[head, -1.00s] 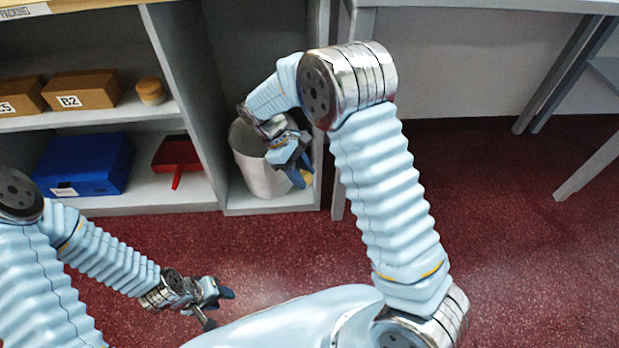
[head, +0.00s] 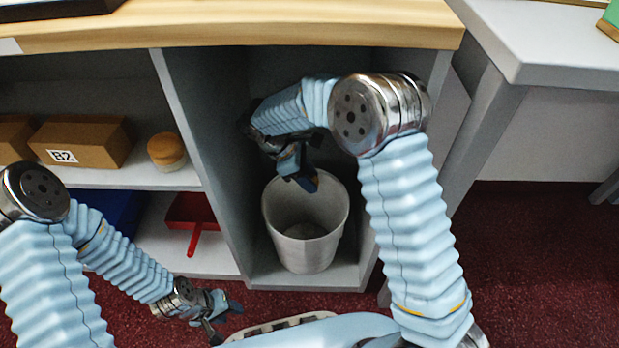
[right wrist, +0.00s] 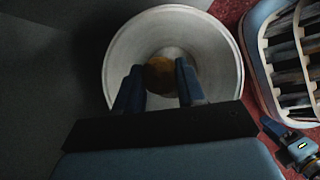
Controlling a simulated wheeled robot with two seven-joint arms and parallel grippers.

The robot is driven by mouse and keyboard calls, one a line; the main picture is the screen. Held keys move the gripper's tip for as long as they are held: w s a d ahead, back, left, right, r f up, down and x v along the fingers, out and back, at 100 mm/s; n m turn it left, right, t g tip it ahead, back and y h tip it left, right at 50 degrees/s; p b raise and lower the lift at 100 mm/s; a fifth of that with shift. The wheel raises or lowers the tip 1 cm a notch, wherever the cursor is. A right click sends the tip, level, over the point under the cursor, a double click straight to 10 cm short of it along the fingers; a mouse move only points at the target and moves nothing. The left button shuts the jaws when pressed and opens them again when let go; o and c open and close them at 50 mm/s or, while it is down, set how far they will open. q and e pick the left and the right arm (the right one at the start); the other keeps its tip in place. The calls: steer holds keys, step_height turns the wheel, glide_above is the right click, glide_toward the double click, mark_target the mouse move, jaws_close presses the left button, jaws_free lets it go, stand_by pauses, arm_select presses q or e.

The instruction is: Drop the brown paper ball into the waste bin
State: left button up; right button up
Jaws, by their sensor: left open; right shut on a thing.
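The pale grey waste bin (head: 325,252) stands upright on the floor of the open shelf bay. Its round rim also shows in the right wrist view (right wrist: 228,65). My right gripper (head: 303,182) is over the bin's mouth, pointing down. It is shut on the brown paper ball (right wrist: 159,73), which shows between the fingertips in the right wrist view, with the bin's inside behind it. In the head view the ball is hidden by the fingers. My left gripper (head: 226,312) is open and empty, low in front of the shelf.
The bay's side walls stand close on both sides of the bin, with a wooden counter top (head: 300,28) above. Shelves at left hold a B2 box (head: 85,142), a round tan container (head: 166,150) and a red dustpan (head: 192,212). Clear floor (head: 540,260) lies at right.

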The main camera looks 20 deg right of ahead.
steer(key=shift+w+f, duration=0.15)
steer(key=shift+f, duration=0.1)
step_height(320, 180, down, 6)
steer(key=b, duration=0.5)
steer(key=shift+r, duration=0.25)
steer(key=o, duration=1.1)
steer(key=p+v, duration=0.2)
steer(key=v, duration=0.5)
steer(key=shift+r, duration=0.25)
